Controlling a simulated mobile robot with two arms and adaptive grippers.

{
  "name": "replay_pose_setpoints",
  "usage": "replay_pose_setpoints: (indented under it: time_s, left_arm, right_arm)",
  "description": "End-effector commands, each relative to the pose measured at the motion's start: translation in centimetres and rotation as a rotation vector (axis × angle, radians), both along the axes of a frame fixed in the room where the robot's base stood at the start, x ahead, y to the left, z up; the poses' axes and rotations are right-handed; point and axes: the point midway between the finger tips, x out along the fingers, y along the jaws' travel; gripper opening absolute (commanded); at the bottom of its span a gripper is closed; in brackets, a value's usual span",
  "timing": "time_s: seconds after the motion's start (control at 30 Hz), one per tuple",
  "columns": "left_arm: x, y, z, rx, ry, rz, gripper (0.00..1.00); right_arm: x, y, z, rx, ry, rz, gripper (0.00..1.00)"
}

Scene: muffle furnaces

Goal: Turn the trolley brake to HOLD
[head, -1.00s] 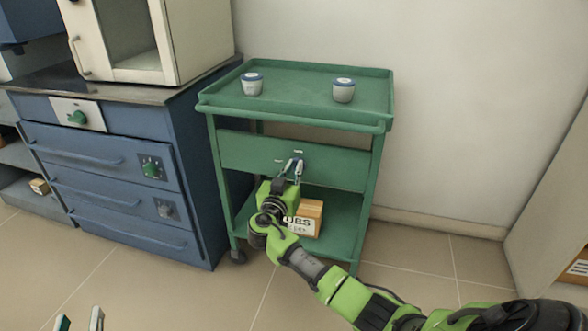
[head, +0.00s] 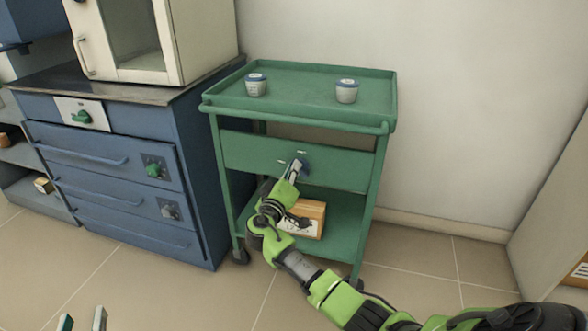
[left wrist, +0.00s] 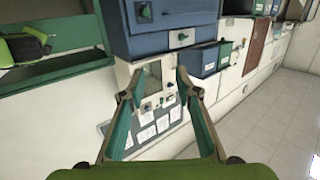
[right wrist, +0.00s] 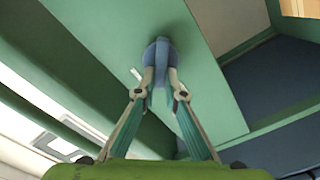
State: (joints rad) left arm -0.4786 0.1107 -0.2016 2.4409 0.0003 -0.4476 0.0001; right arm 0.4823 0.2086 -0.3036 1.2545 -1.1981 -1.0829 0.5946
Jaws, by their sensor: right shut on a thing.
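The green trolley (head: 226,152) stands against the wall. Its front panel carries the brake knob (head: 305,166), a blue knob that shows better in the right wrist view (right wrist: 160,53). Small white marks sit on the panel above and left of the knob; I cannot read them. My right gripper (head: 295,170) is shut on the knob, with a finger on each side in the right wrist view (right wrist: 160,82). The fingers partly hide the knob in the head view. My left gripper (head: 82,320) is open and empty at the lower left, apart from the trolley; its spread fingers show in the left wrist view (left wrist: 152,82).
Two lidded cups (head: 256,85) (head: 346,91) stand on the trolley's top tray. A cardboard box (head: 310,214) sits on its lower shelf behind my right arm. A blue cabinet (head: 185,235) with knobs stands left of the trolley.

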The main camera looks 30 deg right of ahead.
Motion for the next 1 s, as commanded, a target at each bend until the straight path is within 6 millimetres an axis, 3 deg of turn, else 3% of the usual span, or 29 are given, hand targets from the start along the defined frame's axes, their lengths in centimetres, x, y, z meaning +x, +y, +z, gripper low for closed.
replay_pose_setpoints:
  time_s: [0.27, 0.6, 1.0]
  left_arm:
    - [-0.8, 0.7, -3.2, 0.042, 0.163, 0.010, 0.30]
    - [-3.2, 2.0, -8.0, 0.098, 0.399, 0.026, 0.30]
    - [-5.6, 3.0, -10.9, 0.135, 0.558, 0.037, 0.30]
  right_arm:
    - [0.1, 0.2, -0.4, -0.167, 0.202, 0.000, 0.00]
    - [0.2, 0.3, -0.9, -0.346, 0.412, 0.000, 0.00]
    - [0.2, 0.4, -1.3, -0.454, 0.537, 0.001, 0.00]
